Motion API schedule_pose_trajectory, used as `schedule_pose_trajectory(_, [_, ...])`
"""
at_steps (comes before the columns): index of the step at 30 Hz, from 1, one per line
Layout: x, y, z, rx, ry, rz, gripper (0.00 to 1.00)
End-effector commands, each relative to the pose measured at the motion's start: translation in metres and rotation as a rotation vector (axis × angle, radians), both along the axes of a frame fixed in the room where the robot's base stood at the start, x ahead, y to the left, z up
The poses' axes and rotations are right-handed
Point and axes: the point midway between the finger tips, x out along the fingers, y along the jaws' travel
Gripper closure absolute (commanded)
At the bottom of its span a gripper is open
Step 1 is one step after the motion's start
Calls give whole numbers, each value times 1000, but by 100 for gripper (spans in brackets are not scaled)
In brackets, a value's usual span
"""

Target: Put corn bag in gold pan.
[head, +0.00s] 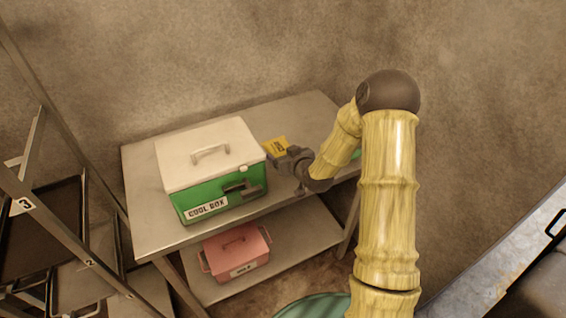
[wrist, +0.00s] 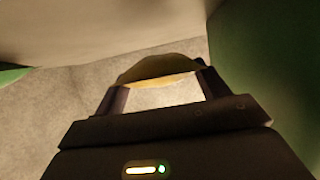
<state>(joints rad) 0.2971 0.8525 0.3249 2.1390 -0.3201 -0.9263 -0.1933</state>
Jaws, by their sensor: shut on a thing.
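A yellow bag with dark print, which looks like the corn bag (head: 275,146), is at the tip of my gripper (head: 283,159), just right of the cool box. In the wrist view the bag (wrist: 160,67) spans the two fingertips, and my gripper (wrist: 160,84) is shut on it. The bag is above or on the metal table top; I cannot tell whether it touches. Its lower part is hidden by the gripper. I cannot make out a gold pan in either view.
A green cool box (head: 204,200) with a white lid (head: 205,152) stands on the metal table (head: 143,219), close beside my gripper. A pink lidded box (head: 236,254) sits on the lower shelf. A rack with dark trays (head: 40,229) stands at left. A green thing (head: 356,154) is partly behind my arm.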

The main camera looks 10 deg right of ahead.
Motion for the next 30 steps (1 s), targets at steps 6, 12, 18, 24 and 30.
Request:
schedule_pose_trajectory(6, [0, -1, -1, 0, -2, -2, 54])
schedule_pose_trajectory(12, [0, -4, -8, 1, 0, -7, 54])
schedule_pose_trajectory(18, [0, -4, -34, 2, 2, -7, 54])
schedule_pose_trajectory(24, [0, -1, -42, 1, -3, -2, 54])
schedule_pose_trajectory(30, [0, -1, -43, 1, -2, -2, 54])
